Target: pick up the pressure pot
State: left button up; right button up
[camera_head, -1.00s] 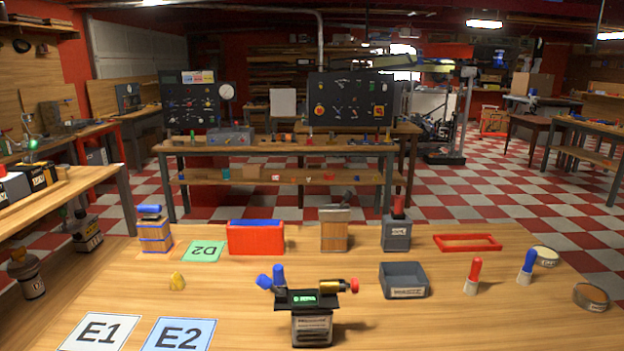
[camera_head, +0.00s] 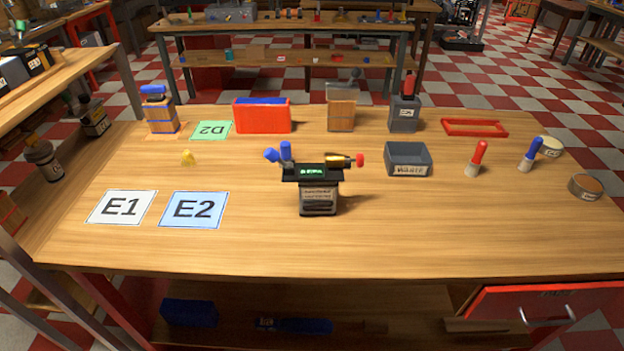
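No thing in view carries a readable pressure pot label, so I cannot tell for certain which it is. A dark canister with a green display (camera_head: 318,190) stands upright at the middle of the table. It has two blue knobs at its left and a brass fitting with a red end at its right. At the back stand a wooden pot with a blue top (camera_head: 160,112), a wooden pot with a grey lever (camera_head: 341,113) and a grey container with a red top (camera_head: 404,113). Neither of my grippers is in view.
A grey waste bin (camera_head: 408,160), a red box (camera_head: 263,117) and a red frame (camera_head: 474,128) sit on the wooden table (camera_head: 430,235). Cards E1 (camera_head: 122,207) and E2 (camera_head: 193,210) lie at left. The front right tabletop is clear. A red drawer (camera_head: 550,300) is below.

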aim_at(318, 182)
jog(key=i+j+z, duration=0.1)
jog(key=j, duration=0.35)
jog(key=i+j+z, duration=0.15)
jog(key=j, duration=0.3)
jog(key=j+z, duration=0.1)
jog(key=j, duration=0.3)
